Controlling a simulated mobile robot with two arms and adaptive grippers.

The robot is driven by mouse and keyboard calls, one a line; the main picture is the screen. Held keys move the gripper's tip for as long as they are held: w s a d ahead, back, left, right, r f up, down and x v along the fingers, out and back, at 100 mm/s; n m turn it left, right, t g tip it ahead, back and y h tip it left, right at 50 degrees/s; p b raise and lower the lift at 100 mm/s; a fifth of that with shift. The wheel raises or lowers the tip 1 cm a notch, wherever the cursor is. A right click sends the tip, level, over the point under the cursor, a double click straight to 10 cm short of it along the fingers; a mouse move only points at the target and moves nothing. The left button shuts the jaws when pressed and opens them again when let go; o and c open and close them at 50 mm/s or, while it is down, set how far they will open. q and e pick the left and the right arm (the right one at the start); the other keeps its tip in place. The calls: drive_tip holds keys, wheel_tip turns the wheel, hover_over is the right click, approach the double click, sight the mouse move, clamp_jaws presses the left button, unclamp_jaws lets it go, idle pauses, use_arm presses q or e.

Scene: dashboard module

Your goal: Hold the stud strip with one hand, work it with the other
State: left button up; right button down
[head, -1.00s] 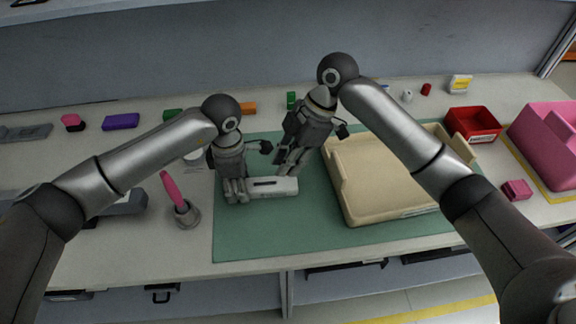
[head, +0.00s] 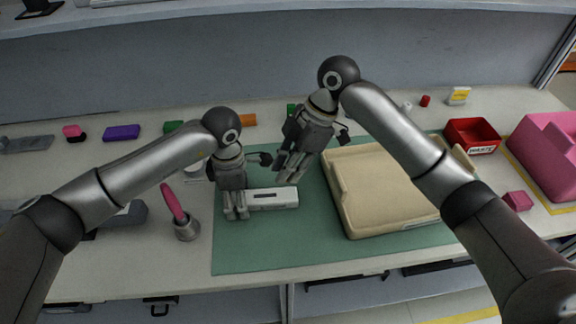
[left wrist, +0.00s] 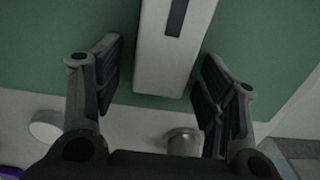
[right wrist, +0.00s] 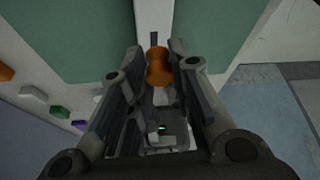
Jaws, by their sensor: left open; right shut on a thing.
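The stud strip appears to be the white bar with a dark slot (head: 272,198), lying on the green mat. Its near end shows between my left fingers in the left wrist view (left wrist: 167,55). My left gripper (head: 236,212) is open at the strip's left end, one finger on each side, with gaps visible. My right gripper (head: 287,177) is above the strip's right part, fingers pointing down. It is shut on a grey tool with an orange end (right wrist: 158,66) and a small green light. The head view does not show this tool clearly, and I cannot tell whether it touches the strip.
A beige tray (head: 385,190) stands right of the strip on the mat (head: 290,255). A pink-handled tool stands in a grey cup (head: 187,229) at the left. A red bin (head: 472,135) and pink bin (head: 548,150) are at the right. Small coloured blocks line the back.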

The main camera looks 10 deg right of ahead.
use_arm(q)
drive_tip(key=shift+r, duration=0.1)
wheel_tip(320, 180, up, 12)
idle(0.4)
